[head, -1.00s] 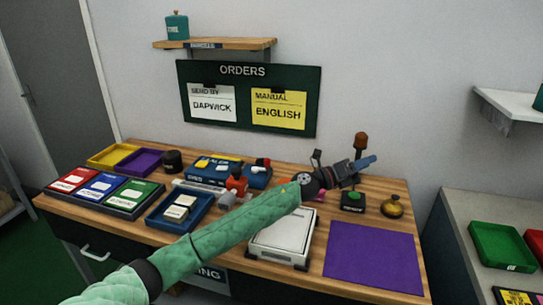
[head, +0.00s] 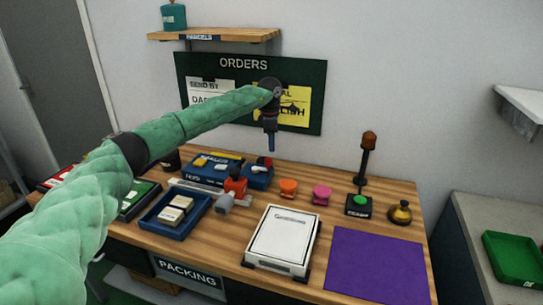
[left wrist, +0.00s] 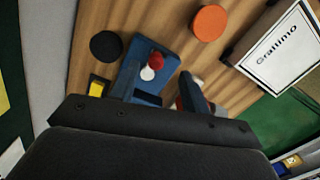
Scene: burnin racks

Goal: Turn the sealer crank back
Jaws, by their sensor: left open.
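A small blue unit with a red knob and a pale part (head: 258,174) stands near the back of the wooden bench. I take it for the sealer, but its label is not readable. My left gripper (head: 271,147) hangs above it, pointing down, open and empty. In the left wrist view the blue unit's red knob (left wrist: 155,59) lies between the fingers of the left gripper (left wrist: 162,78), with nothing held. How high the fingers are above the knob cannot be told. My right gripper is not in view.
A white scale (head: 283,240), orange knob (head: 288,187), pink knob (head: 321,194), red-and-grey device (head: 235,187) and blue tray (head: 174,214) stand on the bench. A lamp post (head: 366,158) and green button (head: 359,204) are at right. A purple mat (head: 376,265) lies clear.

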